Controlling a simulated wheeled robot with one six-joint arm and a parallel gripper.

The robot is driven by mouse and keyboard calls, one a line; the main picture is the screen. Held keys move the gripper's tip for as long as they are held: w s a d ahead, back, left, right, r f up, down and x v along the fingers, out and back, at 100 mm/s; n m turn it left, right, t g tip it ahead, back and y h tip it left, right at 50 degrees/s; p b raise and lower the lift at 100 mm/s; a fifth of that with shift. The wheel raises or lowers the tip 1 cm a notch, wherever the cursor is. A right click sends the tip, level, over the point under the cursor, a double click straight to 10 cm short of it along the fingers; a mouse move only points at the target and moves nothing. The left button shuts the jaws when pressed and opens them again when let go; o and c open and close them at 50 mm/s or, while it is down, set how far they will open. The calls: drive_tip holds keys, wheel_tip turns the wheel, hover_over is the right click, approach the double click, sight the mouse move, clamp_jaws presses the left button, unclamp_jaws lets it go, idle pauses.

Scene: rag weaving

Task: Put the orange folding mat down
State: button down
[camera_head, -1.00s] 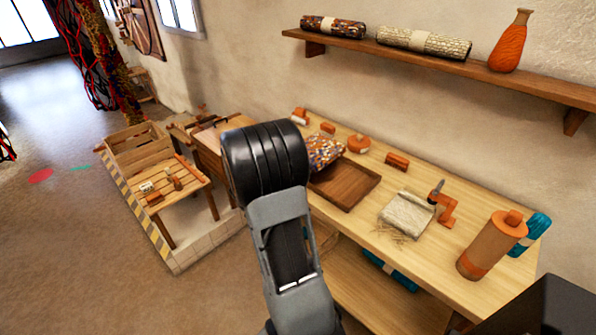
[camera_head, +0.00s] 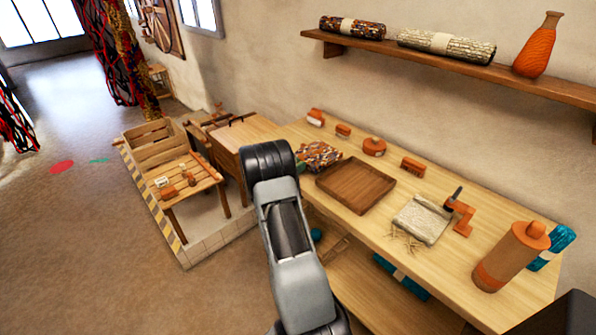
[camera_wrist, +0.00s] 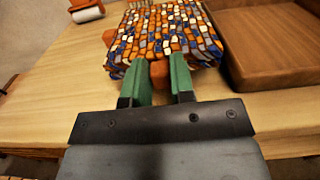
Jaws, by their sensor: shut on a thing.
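The orange folding mat (camera_head: 318,154) is a folded woven piece patterned in orange, white, blue and brown. It is at the far part of the long table, left of the wooden tray (camera_head: 372,187). In the wrist view the mat (camera_wrist: 165,30) lies just ahead of my gripper (camera_wrist: 160,80). The green fingers are shut on a plain orange part at the mat's near edge. Whether the mat's underside rests fully on the tabletop I cannot tell. In the head view my arm hides most of the gripper.
The tray also shows right of the mat in the wrist view (camera_wrist: 280,85). Small orange items, such as a round pot (camera_head: 374,147), stand along the wall side. A pale woven piece (camera_head: 421,219) and an orange cylinder (camera_head: 508,258) are nearer. Bare tabletop (camera_wrist: 55,90) shows left of the gripper.

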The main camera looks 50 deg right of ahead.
drive_tip(key=shift+f, duration=1.15)
drive_tip(key=shift+f, duration=0.1)
drive_tip(key=c, duration=1)
unclamp_jaws()
drive_tip(key=shift+o, duration=0.2)
